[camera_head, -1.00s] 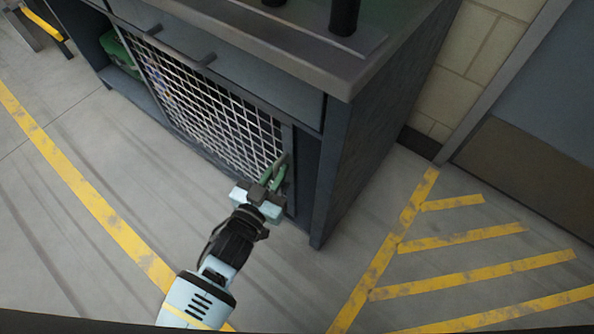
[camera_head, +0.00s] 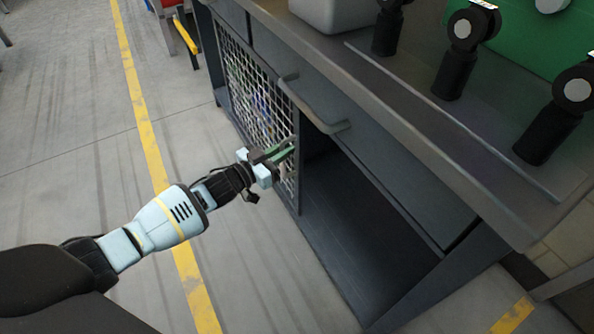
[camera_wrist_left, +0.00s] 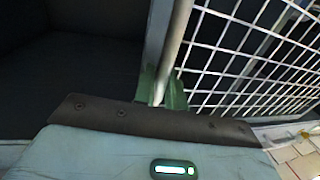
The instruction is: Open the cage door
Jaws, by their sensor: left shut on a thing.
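The cage door (camera_head: 258,100) is a pale wire-mesh panel in a dark frame, low on the front of the grey workbench. An open, dark compartment (camera_head: 350,215) shows to the right of it. My left gripper (camera_head: 283,154) is at the door's right edge. In the left wrist view, its green fingers (camera_wrist_left: 161,88) are shut around the upright grey handle bar (camera_wrist_left: 174,45), beside the mesh (camera_wrist_left: 245,55). My right gripper is not in view.
The workbench top (camera_head: 400,100) overhangs the door, and a drawer handle (camera_head: 312,105) juts out above it. Black stands (camera_head: 455,75) and a grey bin (camera_head: 335,12) are on top. Floor with a yellow line (camera_head: 140,95) is clear to the left.

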